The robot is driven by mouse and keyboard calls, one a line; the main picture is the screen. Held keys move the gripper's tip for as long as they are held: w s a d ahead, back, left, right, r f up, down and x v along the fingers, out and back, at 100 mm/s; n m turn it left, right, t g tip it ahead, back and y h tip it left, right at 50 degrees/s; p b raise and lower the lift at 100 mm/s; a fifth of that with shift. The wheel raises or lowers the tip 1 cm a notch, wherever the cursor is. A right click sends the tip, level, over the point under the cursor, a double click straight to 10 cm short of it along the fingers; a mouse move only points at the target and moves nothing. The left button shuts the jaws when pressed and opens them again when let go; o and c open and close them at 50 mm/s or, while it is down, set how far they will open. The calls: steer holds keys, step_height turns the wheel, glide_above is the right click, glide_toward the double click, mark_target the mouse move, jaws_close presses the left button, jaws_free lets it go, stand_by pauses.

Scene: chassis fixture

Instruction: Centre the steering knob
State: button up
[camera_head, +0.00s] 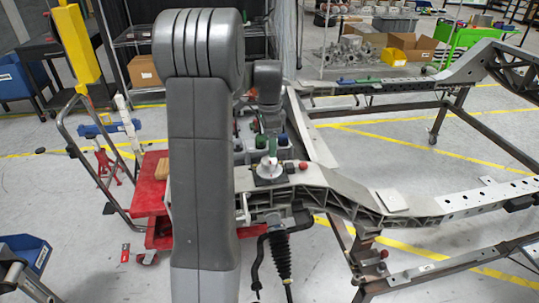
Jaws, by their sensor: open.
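A small silver rounded piece (268,170) sits on a dark square plate on the chassis frame's near rail. A small red ball-shaped knob (303,166) stands just right of that plate. I cannot tell for sure which is the steering knob. My gripper (271,149) points down directly above the silver piece, small and partly merged with it in the picture. It is open, and nothing shows held in it. Whether the jaws stand around the silver piece or above it is unclear. A black ribbed boot (280,255) with a rod hangs below the rail.
The chassis frame (400,205) extends right on legs. My own arm blocks the view left of the plate. A red cart (152,195) with a wood block stands at left, and dark cylinders (262,141) stand behind the gripper. Floor at lower right is partly clear.

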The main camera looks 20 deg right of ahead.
mark_target(269, 159)
step_height(269, 159, up, 7)
stand_by(0.3)
steer(key=shift+f, duration=0.1)
step_height(269, 159, down, 14)
steer(key=shift+r+p, duration=0.1)
steer(key=shift+p, duration=0.2)
stand_by(0.4)
steer(key=shift+r, duration=0.1)
